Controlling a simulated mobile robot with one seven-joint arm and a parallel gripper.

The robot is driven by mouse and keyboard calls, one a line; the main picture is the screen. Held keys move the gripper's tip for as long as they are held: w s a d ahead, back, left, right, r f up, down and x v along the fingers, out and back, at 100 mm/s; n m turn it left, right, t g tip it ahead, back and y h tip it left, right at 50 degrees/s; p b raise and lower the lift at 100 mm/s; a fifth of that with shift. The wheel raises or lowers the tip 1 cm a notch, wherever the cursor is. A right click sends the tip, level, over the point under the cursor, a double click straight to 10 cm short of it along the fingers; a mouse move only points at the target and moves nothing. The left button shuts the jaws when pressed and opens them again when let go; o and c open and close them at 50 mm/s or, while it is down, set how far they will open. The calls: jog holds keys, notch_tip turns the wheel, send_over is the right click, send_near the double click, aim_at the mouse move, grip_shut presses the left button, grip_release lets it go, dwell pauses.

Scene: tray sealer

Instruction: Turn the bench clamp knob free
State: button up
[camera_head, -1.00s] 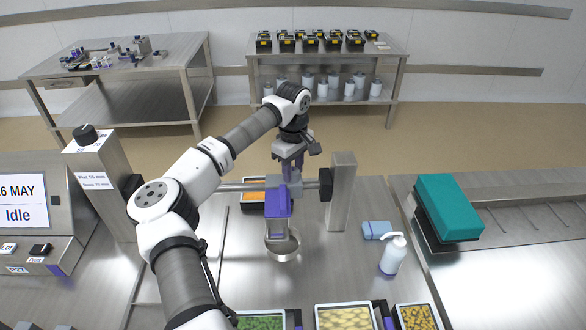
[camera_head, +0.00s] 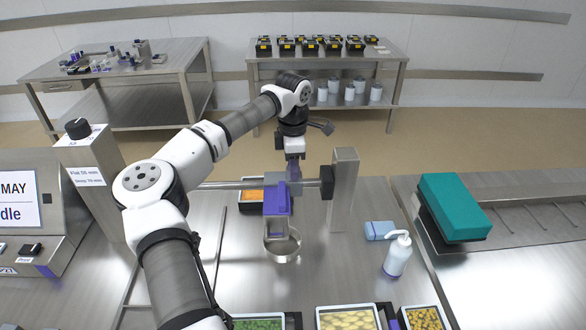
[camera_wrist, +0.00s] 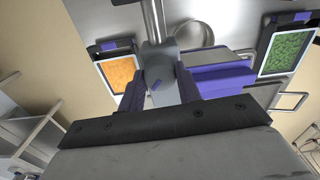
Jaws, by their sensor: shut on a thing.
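A grey clamp block (camera_head: 278,190) sits on a horizontal steel rail. In the wrist view, a grey knob with a small purple mark (camera_wrist: 156,86) lies between my two purple fingers, against the clamp body (camera_wrist: 158,58). My gripper (camera_head: 294,173) comes down from above behind the rail. In the wrist view my gripper (camera_wrist: 163,80) is shut on the knob, one finger on each side. In the head view the knob is hidden by the gripper and block. A purple bracket (camera_head: 277,203) hangs in front of the block, above a round steel ring (camera_head: 284,247).
A steel post (camera_head: 343,190) carries the rail's right end, with a black collar (camera_head: 327,182).

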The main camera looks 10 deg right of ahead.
jog(key=n+b, duration=0.1)
jog(key=n, duration=0.2)
jog(key=shift+n, duration=0.3)
jog(key=shift+n+b, duration=0.45)
jog(key=shift+n, duration=1.35)
jog(key=o, duration=0.7)
jog(key=shift+r, duration=0.1)
notch_tip(320, 180, up, 14)
jog(key=b, duration=0.2)
